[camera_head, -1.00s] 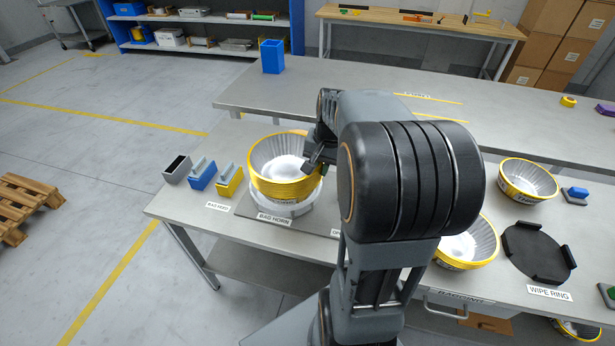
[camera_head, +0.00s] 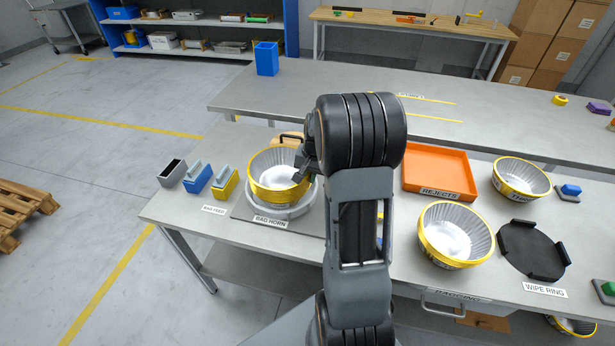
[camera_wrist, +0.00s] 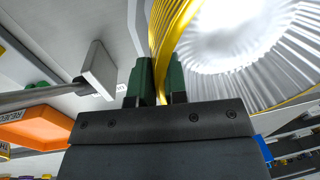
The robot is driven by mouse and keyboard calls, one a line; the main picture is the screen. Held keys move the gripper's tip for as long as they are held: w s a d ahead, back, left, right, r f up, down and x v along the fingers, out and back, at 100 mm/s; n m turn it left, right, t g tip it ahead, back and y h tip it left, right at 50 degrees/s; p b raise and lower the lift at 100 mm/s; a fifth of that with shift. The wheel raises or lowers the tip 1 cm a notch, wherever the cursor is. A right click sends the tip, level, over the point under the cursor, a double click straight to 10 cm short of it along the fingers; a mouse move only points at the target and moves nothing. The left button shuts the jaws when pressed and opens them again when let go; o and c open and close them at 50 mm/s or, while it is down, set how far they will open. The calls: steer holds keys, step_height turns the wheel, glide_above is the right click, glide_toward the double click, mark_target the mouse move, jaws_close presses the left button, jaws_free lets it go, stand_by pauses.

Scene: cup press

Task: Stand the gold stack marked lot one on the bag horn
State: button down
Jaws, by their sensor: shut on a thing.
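The gold-rimmed stack of fluted white cups (camera_head: 264,189) is in the grey ring of the bag horn (camera_head: 293,211), at the left of the front table. It looks upright; whether it bears fully on the horn I cannot tell. My gripper (camera_head: 303,170) is at the stack's right side. In the wrist view, my gripper's green fingertips (camera_wrist: 158,82) are shut on the gold wall of the stack (camera_wrist: 178,28), one inside and one outside. No lot mark shows on this stack.
Another gold stack (camera_head: 440,257) stands right of my arm, and a third (camera_head: 507,187) farther back. An orange rejects tray (camera_head: 440,160), a black wipe ring (camera_head: 530,250) and small grey, blue and yellow holders (camera_head: 198,178) are also on the table.

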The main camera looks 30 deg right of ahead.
steer(key=shift+f, duration=0.2)
steer(key=c, duration=1.6)
jaws_free()
steer(key=shift+f, duration=0.1)
steer(key=o, duration=0.5)
steer(key=shift+c, duration=0.2)
step_height(320, 180, up, 11)
steer(key=s+d, duration=0.1)
steer(key=s+a+n+t, duration=0.1)
steer(key=s+a+n, duration=0.3)
steer(key=s+a, duration=0.3)
steer(key=s+a+n+t, duration=0.1)
steer(key=s+a+n, duration=0.4)
steer(key=a, duration=0.7)
steer(key=shift+s+r+h+p, duration=0.35)
steer(key=shift+s+r+h, duration=0.05)
steer(key=shift+s, duration=0.55)
